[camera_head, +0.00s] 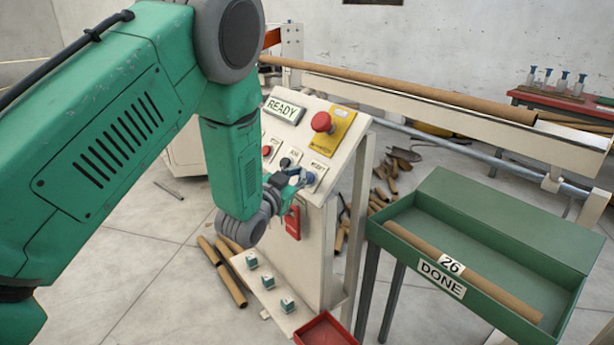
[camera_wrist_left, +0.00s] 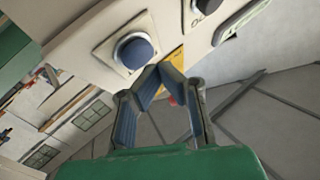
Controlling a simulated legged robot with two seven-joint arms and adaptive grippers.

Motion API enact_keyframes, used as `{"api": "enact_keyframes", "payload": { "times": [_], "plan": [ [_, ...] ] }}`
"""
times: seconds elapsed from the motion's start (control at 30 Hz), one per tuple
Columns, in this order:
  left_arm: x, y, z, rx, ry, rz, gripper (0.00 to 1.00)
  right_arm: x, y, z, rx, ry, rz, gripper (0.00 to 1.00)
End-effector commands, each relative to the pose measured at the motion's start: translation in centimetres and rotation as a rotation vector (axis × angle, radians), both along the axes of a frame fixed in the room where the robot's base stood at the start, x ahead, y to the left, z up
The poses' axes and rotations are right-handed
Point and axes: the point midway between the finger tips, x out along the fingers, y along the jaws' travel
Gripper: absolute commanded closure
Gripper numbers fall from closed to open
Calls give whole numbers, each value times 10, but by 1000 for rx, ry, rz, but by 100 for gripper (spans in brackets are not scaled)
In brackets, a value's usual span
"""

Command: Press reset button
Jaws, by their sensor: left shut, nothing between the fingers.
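The control panel (camera_head: 335,133) is a cream sloped box with a READY display (camera_head: 282,109). The reset button (camera_head: 311,178) is a round blue button at its lower right, under a small label. In the left wrist view the blue button (camera_wrist_left: 135,53) sits on a square light plate, just above and left of my fingertips. My left gripper (camera_head: 299,180) is shut and empty, close to the button; its tips meet in the wrist view (camera_wrist_left: 160,71). The fingers look beside the button, and I cannot tell whether they touch it. My right gripper is out of view.
A red emergency button (camera_head: 322,122) on a yellow plate is higher on the panel. A red switch (camera_head: 293,222) is on the front below. A green DONE tray (camera_head: 420,245) holding a cardboard tube (camera_head: 470,272) stands to the right. Loose tubes (camera_head: 230,285) lie on the floor.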

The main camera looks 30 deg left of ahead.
Motion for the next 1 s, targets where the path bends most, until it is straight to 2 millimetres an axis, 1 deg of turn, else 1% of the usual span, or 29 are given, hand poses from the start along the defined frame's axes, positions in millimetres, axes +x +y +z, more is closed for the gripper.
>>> {"api": "enact_keyframes", "payload": {
  "times": [0.37, 0.8, 1.0],
  "plan": [
    [-2, 1, 2, 0, 0, 0, 100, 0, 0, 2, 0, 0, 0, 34],
    [-31, 13, 30, 0, 1, 1, 100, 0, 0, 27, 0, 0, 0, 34],
    [-37, 16, 34, 0, -1, 0, 100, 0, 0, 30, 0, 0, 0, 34]
  ]
}}
